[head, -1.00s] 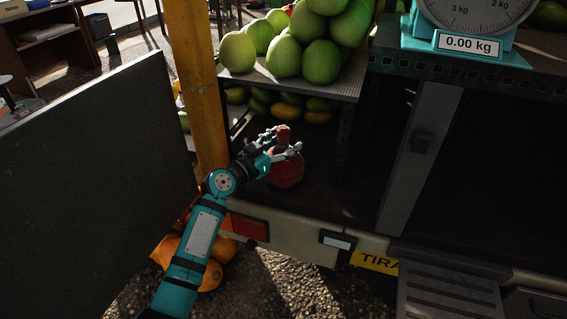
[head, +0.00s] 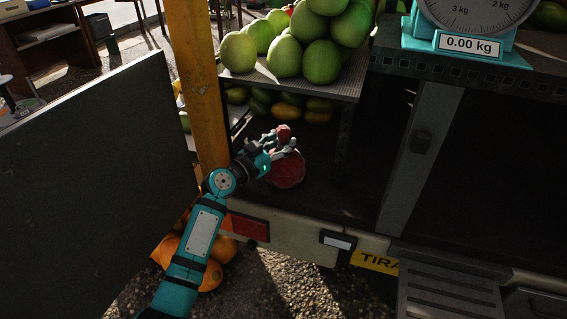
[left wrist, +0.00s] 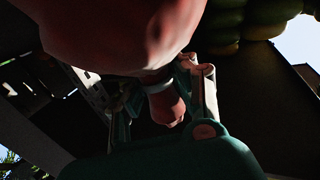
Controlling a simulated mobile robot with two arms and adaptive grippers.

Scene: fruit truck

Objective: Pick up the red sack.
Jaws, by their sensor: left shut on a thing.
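The red sack (head: 287,170) is in the dark lower bay of the truck, below the shelf of green fruit. Its narrow neck (head: 284,132) sticks up above the round body. My left gripper (head: 282,145) is shut on the neck of the sack. In the left wrist view the sack's body (left wrist: 125,30) fills the top, and its neck (left wrist: 166,104) sits between the fingers of my left gripper (left wrist: 188,85). I cannot tell whether the sack's underside touches the truck floor. My right gripper is not in view.
A yellow post (head: 199,85) stands close left of the sack. A shelf (head: 320,86) with green fruit hangs above, with more fruit (head: 288,112) behind. A dark panel (head: 95,190) is at left. A scale (head: 466,42) stands on the right. Orange fruit (head: 222,248) lies below the post.

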